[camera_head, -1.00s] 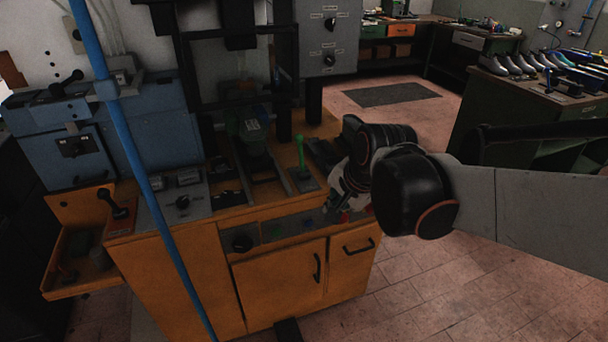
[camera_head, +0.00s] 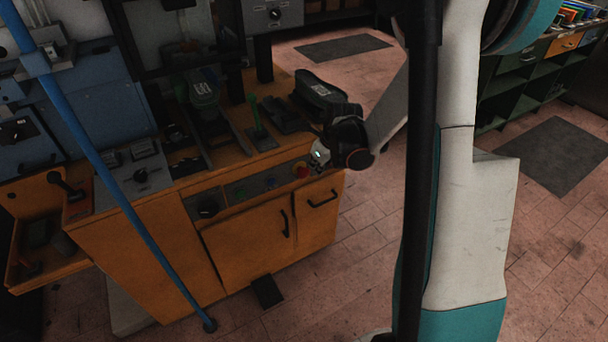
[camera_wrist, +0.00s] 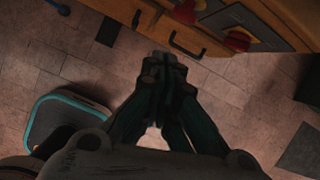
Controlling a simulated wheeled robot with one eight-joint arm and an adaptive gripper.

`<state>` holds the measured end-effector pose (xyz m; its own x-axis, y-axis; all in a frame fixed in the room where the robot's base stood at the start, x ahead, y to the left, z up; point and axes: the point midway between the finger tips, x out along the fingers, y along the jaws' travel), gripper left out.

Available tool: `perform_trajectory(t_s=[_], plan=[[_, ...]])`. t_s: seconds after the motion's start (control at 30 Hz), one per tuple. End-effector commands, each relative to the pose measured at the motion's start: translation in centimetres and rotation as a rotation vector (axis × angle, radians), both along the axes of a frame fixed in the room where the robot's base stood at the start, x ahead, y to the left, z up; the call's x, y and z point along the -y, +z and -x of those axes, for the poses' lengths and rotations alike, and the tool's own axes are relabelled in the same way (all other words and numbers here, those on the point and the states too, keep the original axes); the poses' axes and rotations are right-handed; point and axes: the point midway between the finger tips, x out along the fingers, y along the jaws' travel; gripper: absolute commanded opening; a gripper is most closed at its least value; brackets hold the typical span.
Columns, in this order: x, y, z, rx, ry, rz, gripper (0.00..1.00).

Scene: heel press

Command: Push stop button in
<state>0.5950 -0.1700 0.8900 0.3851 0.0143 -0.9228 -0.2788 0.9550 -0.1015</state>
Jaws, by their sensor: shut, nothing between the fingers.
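The stop button is a red knob (camera_head: 301,170) on the right end of the grey strip along the orange cabinet's front edge. In the wrist view, a red knob (camera_wrist: 237,41) shows at the upper right on a grey plate, with another red patch near the top edge; I cannot tell for certain which is the stop button. My gripper (camera_head: 316,168) is beside the button, just to its right in the head view; its fingers are hard to make out there. In the wrist view my gripper (camera_wrist: 164,62) is shut and empty, its fingertips apart from the red knob.
The orange cabinet (camera_head: 245,245) has dark handles on its front. A green lever (camera_head: 256,112) and a black machine part (camera_head: 318,92) stand on its top. A blue pole (camera_head: 110,185) slants across the left. Tiled floor to the right of the cabinet is free.

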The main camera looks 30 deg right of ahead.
Motion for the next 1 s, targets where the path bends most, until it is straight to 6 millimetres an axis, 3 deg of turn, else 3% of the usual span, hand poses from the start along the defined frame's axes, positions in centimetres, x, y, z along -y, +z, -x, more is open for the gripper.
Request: perform_trajectory(t_s=[0.1, 0.3, 0.77, 1.0], plan=[[1.4, -2.0, -0.3, -0.010, -0.130, -0.052, 0.00], [2.4, -3.5, -0.3, -0.018, -0.240, -0.096, 0.00], [2.4, -4.1, -0.4, -0.019, -0.250, -0.100, 0.00], [2.4, -7.4, -1.7, -0.019, -0.249, -0.100, 0.00]])
